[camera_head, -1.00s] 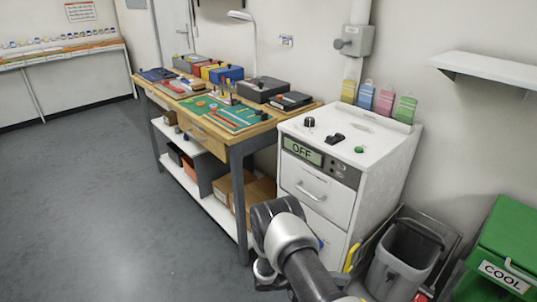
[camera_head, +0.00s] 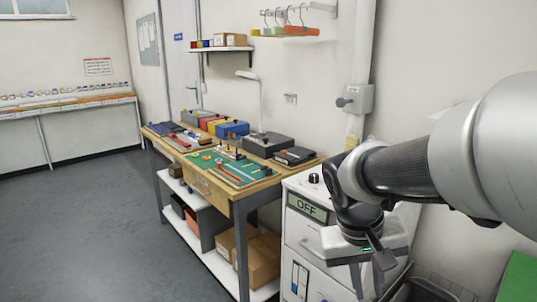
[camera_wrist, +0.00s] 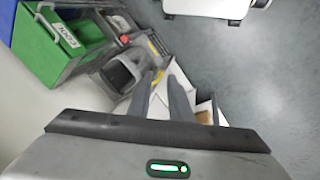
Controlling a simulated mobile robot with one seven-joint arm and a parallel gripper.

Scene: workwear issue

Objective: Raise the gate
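No gate can be made out in either view. The white cabinet (camera_head: 296,242) stands at the right end of the workbench, with a display (camera_head: 307,207) reading OFF. A black knob (camera_head: 314,178) is on its top. The rest of its top is mostly hidden behind my arm. My gripper (camera_head: 372,276) hangs in front of the cabinet's right side, pointing down. In the wrist view my gripper (camera_wrist: 160,76) shows two grey fingers apart, with nothing held between them.
The workbench (camera_head: 240,192) carries boxes, trays and a green mat. A grey bin (camera_wrist: 122,72) and a green crate (camera_wrist: 62,40) labelled COOL stand on the floor right of the cabinet. A wall shelf (camera_head: 222,49) and hangers (camera_head: 290,31) are above. Floor (camera_head: 90,220) at left is clear.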

